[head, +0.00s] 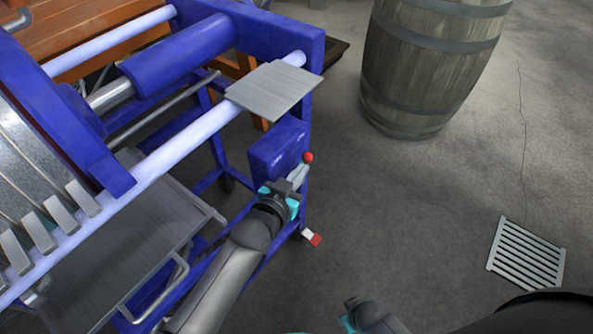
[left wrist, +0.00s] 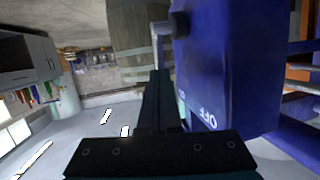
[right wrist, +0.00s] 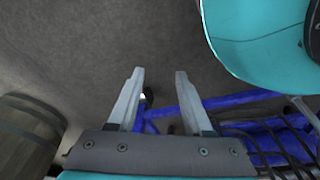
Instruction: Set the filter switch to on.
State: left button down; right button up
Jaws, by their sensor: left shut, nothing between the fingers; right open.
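The filter switch is on a blue box (head: 278,148) at the end of the blue press frame. Its red knob (head: 308,157) shows at the box's right side. In the left wrist view the box (left wrist: 235,65) carries a grey lever (left wrist: 164,42) on a dark pivot, with the label OFF below. The other label is partly hidden. My left gripper (head: 299,174) is shut and empty, its fingertips beside the lever by the knob; I cannot tell whether they touch. Its dark fingers show in the left wrist view (left wrist: 158,90). My right gripper (right wrist: 160,95) is open and empty, pointing at the floor and frame.
A wooden barrel (head: 428,62) stands behind to the right. A floor drain grate (head: 526,254) lies at the right. The press's white rails (head: 190,130) and a metal tray (head: 130,245) fill the left. The floor between box and grate is clear.

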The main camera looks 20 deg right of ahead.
pick_arm(q)
jog(key=g+y+p, duration=0.1)
jog(key=p, duration=0.1)
jog(key=w+d+p, duration=0.1)
jog(key=p, duration=0.1)
jog(key=shift+d+r+g+y, duration=0.2)
jog(key=shift+d+g+y, duration=0.05)
jog(key=shift+g+y, duration=0.15)
pick_arm(e)
jog(key=s+d+f, duration=0.2)
jog(key=s+d, duration=0.2)
jog(key=s, duration=0.3)
jog(key=shift+s+d+h, duration=0.3)
jog(key=shift+s+d, duration=0.05)
pick_arm(q)
jog(key=shift+w+d, duration=0.2)
pick_arm(e)
jog(key=shift+s, duration=0.1)
pick_arm(q)
jog(key=shift+r+p, duration=0.15)
jog(key=shift+p, duration=0.25)
pick_arm(e)
jog(key=shift+r, duration=0.1)
